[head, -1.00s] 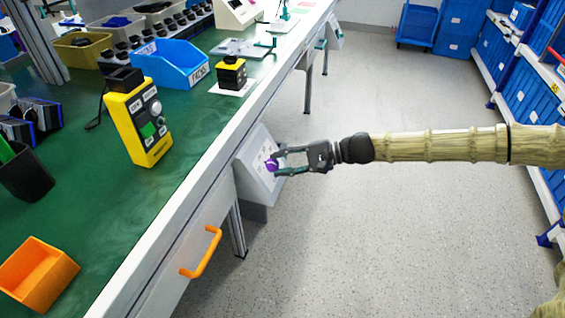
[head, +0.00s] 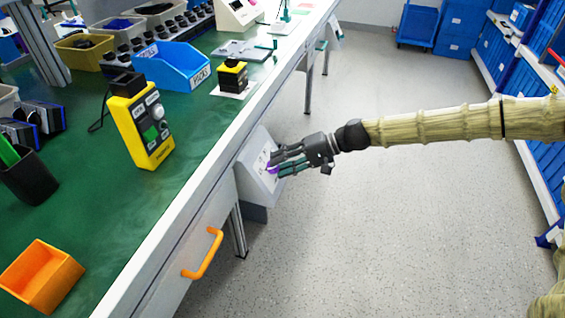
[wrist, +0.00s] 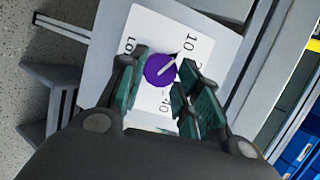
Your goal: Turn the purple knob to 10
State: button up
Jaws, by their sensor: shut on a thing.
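The purple knob (wrist: 160,71) sits on a white dial plate (wrist: 140,30) with printed numbers, in the wrist view. Its white pointer line points toward the "10" mark. In the head view the knob (head: 272,169) is mostly covered by my fingers, on the sloped face of a grey box (head: 258,190) under the bench edge. My gripper (wrist: 158,80) has one finger on each side of the knob and is shut on it. It also shows in the head view (head: 274,163), rolled about its own axis. Some numbers on the plate are hidden by the fingers.
The green-topped workbench (head: 110,215) runs along the left, with an orange drawer handle (head: 203,254) below its edge. A yellow device (head: 140,125) and a blue bin (head: 172,66) stand on it. The floor (head: 380,230) on the right is clear.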

jog(key=shift+f, duration=0.1)
jog(key=o, duration=1)
jog(key=shift+o, duration=0.2)
jog(key=v, duration=1.2)
